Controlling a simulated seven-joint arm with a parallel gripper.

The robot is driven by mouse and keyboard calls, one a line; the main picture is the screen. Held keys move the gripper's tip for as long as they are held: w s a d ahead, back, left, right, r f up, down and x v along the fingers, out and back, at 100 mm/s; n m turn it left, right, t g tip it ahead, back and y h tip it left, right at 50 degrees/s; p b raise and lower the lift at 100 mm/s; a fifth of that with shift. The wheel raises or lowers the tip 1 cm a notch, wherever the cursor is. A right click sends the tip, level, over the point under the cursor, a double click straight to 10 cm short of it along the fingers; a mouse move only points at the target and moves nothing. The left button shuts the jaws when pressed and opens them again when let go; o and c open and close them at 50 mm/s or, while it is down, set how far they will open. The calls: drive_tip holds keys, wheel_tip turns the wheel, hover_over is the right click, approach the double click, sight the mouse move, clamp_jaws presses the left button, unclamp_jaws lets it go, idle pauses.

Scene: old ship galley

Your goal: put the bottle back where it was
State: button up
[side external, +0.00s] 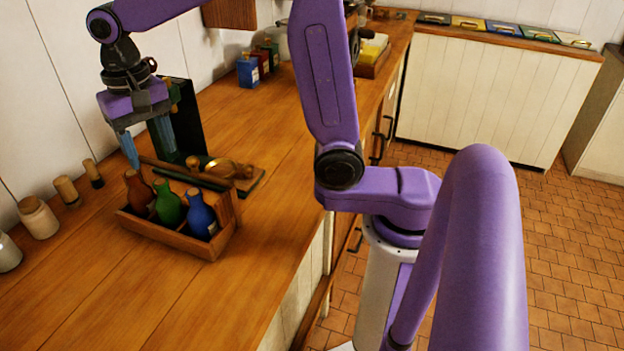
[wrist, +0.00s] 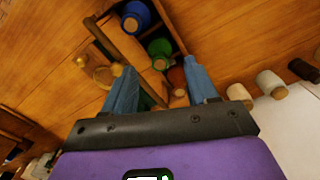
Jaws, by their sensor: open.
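A wooden caddy (side external: 213,247) stands on the counter and holds a brown bottle (side external: 139,193), a green bottle (side external: 168,204) and a blue bottle (side external: 201,214) in a row, all upright. In the wrist view the blue bottle (wrist: 136,16), green bottle (wrist: 160,47) and brown bottle (wrist: 177,77) show from above. My gripper (side external: 150,157) is open and empty, just above and behind the brown end of the caddy. In the wrist view my fingers (wrist: 160,68) spread either side of the brown bottle's end, apart from it as far as I can tell.
A dark upright panel (side external: 190,118) stands close behind my gripper. A board with a brass-coloured object (side external: 230,168) lies beside the caddy. Jars and corked pieces (side external: 38,217) line the wall at left. Small coloured containers (side external: 248,71) stand farther back. The counter's front is clear.

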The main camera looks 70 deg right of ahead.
drive_tip(key=s+d+f+n, duration=0.2)
drive_tip(key=s+n, duration=0.3)
drive_tip(key=s, duration=0.3)
drive_tip(key=s+d+f+n, duration=0.2)
drive_tip(key=s+n, duration=0.4)
drive_tip(key=s, duration=0.3)
drive_tip(key=s+d+f+n, duration=0.3)
drive_tip(key=s+n, duration=0.3)
drive_tip(key=s, duration=0.3)
drive_tip(key=shift+s+d, duration=0.25)
drive_tip(key=shift+d, duration=0.55)
